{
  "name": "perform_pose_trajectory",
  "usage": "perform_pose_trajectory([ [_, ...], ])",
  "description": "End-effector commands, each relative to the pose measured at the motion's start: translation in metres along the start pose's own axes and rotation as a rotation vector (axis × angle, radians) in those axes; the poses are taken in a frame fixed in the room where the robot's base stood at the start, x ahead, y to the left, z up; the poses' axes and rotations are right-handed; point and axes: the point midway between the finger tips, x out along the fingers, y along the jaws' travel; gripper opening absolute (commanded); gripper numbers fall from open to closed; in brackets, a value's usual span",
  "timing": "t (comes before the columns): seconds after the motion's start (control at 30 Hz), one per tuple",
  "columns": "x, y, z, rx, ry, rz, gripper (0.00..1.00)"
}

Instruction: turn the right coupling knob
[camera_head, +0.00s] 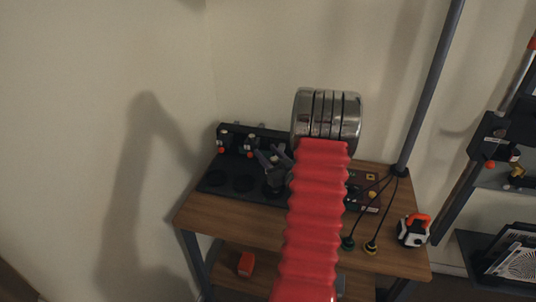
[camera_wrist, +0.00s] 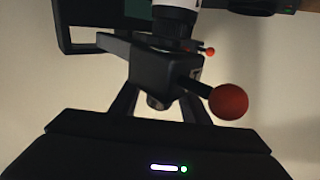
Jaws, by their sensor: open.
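Two coupling knobs with red balls show in the head view on a black fixture at the back left of the bench. The right coupling knob (camera_head: 249,154) is just left of my gripper (camera_head: 267,158). In the wrist view a large red ball (camera_wrist: 229,102) on a short black stem sticks out to the right of a dark block (camera_wrist: 160,70). I take it for the right knob. The block stands in front of my gripper's open fingers (camera_wrist: 160,108); the ball is beside the right finger. Whether anything touches is unclear. The left knob (camera_head: 221,150) stands farther left.
A dark plate with round recesses (camera_head: 215,179) lies below the fixture. A red and white device (camera_head: 412,230) and cables with round ends (camera_head: 371,247) are at the bench's right. A grey pole (camera_head: 430,90) rises there. The bench's front left (camera_head: 235,215) is clear.

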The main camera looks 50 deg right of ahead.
Motion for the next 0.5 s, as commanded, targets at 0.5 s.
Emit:
perform_pose_trajectory([
  [0.5,-0.0005,0.0012,0.0000,0.000,0.000,0.001,0.11],
])
